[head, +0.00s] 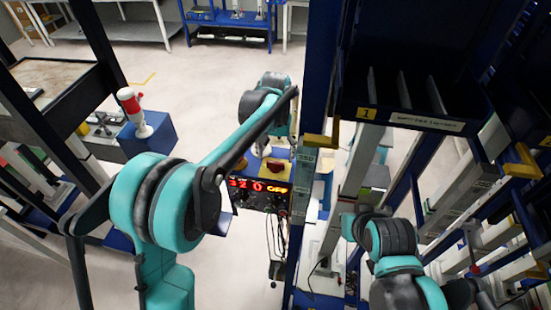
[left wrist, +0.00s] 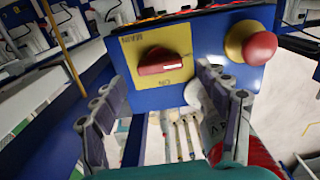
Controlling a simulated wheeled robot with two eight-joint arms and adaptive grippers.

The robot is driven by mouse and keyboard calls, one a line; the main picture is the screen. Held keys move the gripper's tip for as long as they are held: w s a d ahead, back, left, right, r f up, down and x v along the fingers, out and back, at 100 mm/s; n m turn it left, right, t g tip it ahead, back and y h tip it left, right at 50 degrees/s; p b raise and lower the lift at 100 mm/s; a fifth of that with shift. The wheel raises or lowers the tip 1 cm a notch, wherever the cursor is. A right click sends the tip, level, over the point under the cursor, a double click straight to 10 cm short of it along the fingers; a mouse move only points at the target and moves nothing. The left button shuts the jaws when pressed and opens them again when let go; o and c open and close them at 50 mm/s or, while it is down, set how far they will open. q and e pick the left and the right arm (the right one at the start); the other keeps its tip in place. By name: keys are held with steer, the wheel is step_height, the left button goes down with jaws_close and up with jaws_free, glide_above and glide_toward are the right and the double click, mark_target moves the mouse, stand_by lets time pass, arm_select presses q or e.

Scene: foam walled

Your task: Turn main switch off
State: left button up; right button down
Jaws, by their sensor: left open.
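The main switch (left wrist: 163,62) is a red rotary knob on a yellow plate (left wrist: 185,38) on a blue panel, seen in the left wrist view. Its handle lies roughly level across the plate. My left gripper (left wrist: 159,78) is open, with one finger to the lower left of the knob and the other to its lower right. The knob shows between the fingers, with no clear contact. In the head view the control box's front has a lit red and orange display (head: 262,188); my left arm partly covers the area above it. My right gripper is not in view.
A red mushroom button (left wrist: 260,48) on a yellow base sits right of the knob, near the right finger. In the head view a blue post (head: 308,130) and shelving with a dark bin (head: 415,105) stand close on the right. Open floor (head: 200,75) lies behind the left arm.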

mark_target(275, 162)
arm_select(q)
step_height(275, 162, up, 9)
steer(key=shift+r, duration=0.15)
stand_by(0.4)
steer(key=s+a+f+n+t+b, duration=0.1)
steer(key=s+a+f+t+b, duration=0.2)
steer(key=s+a+f+b, duration=0.7)
steer(key=s+a+f+t+b, duration=0.1)
steer(key=s+a+f+b, duration=0.1)
steer(key=s+f+b, duration=0.1)
steer(key=s+a+f+t+b, duration=0.1)
steer(key=s+a+f+b, duration=0.2)
steer(key=s+f, duration=0.3)
steer(key=s+a+f+n+t+b, duration=0.1)
steer(key=s+a+f+t+b, duration=0.1)
steer(key=f, duration=0.6)
steer(key=s+a+b, duration=0.1)
steer(key=s+b, duration=0.1)
steer(key=s, duration=0.1)
steer(key=shift+f+b, duration=0.2)
steer(key=shift+b, duration=0.2)
